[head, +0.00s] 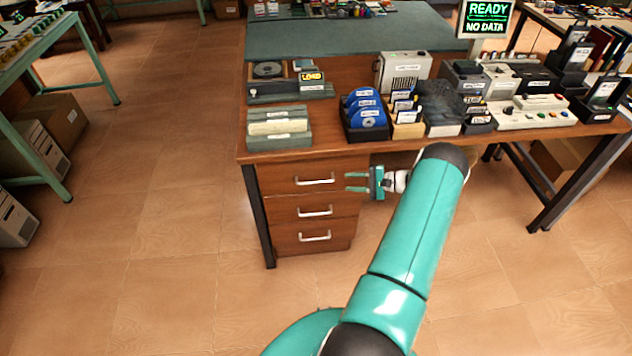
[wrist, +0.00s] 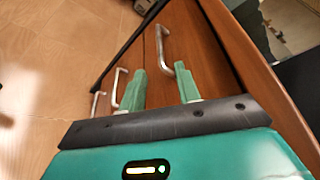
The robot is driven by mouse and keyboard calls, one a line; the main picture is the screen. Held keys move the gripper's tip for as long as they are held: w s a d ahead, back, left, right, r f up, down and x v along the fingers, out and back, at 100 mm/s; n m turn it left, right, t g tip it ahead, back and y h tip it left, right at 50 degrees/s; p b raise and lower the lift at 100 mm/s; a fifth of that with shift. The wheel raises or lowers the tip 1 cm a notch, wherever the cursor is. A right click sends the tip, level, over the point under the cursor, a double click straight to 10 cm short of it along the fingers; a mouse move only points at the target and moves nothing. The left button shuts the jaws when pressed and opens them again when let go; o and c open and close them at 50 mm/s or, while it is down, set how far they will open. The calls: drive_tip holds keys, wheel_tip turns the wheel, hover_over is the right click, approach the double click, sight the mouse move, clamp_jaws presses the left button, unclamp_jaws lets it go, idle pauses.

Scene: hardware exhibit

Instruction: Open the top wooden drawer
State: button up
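The top wooden drawer (head: 290,178) is shut under the left end of the desk, with a silver bar handle (head: 315,181). My gripper (head: 346,182) is open and empty just right of that handle, its two green fingers pointing left. In the wrist view the fingers (wrist: 160,68) are apart, and the top drawer's handle (wrist: 164,50) shows beyond them, its near end close to the right fingertip. I cannot tell whether they touch. The part of the handle behind the right finger is hidden.
Two lower drawers with handles (head: 315,211) (head: 314,237) sit below, both shut. The desktop (head: 345,150) overhangs above and carries disk holders (head: 365,113) and boxes. A dark desk leg (head: 258,215) stands left of the drawers. Open tiled floor (head: 180,230) lies left and in front.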

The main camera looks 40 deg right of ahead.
sight(321, 182)
drive_tip(key=x, duration=1.1)
drive_tip(key=shift+w+a, duration=0.2)
drive_tip(key=shift+w, duration=0.05)
drive_tip(key=shift+c, duration=0.4)
clamp_jaws()
